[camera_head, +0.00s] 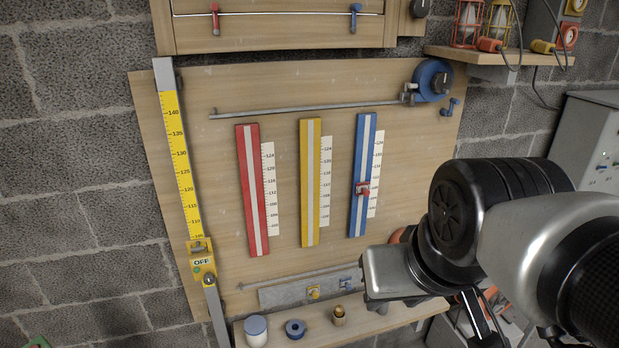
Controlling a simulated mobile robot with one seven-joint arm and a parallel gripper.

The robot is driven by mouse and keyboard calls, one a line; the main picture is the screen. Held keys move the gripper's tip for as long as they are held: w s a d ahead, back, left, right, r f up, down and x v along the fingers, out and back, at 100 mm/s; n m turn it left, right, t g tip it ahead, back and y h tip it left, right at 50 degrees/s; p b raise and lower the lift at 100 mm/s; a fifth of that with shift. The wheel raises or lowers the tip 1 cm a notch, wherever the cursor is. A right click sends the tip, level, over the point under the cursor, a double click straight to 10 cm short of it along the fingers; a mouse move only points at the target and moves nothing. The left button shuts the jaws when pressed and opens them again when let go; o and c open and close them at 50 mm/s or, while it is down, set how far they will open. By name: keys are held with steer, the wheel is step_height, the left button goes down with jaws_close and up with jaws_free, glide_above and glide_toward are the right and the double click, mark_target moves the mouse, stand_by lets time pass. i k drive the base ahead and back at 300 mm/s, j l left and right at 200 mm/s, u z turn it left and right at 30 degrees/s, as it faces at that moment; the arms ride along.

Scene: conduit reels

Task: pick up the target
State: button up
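The task does not say which object is the target, and nothing in view is marked as one. On the wooden board (300,85) hang a red strip (245,190), a yellow strip (304,190) and a blue strip (358,215), each beside a white scale. A red clip (363,188) sits on the blue strip. On the shelf below (375,322) stand a white jar with a blue lid (256,332), a blue ring (295,329) and a small brass piece (339,316). My arm fills the lower right; I cannot make out my gripper's fingers.
A yellow ruler with an "OFF" box (203,271) runs down the left. A blue reel (433,79) is at the board's upper right. A grey plate (284,297) carries yellow and blue clips. Caged lamps (467,24) stand top right; a grey cabinet (592,140) is below them.

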mark_target(362, 188)
steer(key=i+l+u, duration=0.5)
steer(key=l+u, duration=0.2)
steer(key=l, duration=0.25)
steer(key=i+l+u, duration=0.25)
steer(key=l, duration=0.15)
steer(key=k+j, duration=0.05)
